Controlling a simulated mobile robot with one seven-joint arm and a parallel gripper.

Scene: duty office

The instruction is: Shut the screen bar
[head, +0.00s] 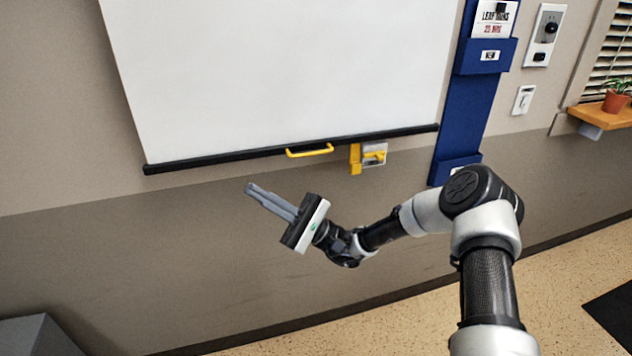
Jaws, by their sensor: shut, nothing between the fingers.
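The white screen (285,70) hangs on the wall with a black bar (225,156) along its lower edge. A yellow handle (310,151) sits on the bar near its middle. Just right of the handle, a yellow latch (355,158) with a lever (375,155) is on a pale wall plate, close under the bar. My gripper (250,188) is shut and empty, below and left of the handle in the picture, apart from the bar. Its fingers point up and left. Whether the latch holds the bar is hard to tell.
A blue wall rack (468,110) with a leaflet stands right of the screen. Switches (523,99) and a wooden shelf (603,115) with a potted plant (616,96) are further right. A grey box (38,337) is at lower left.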

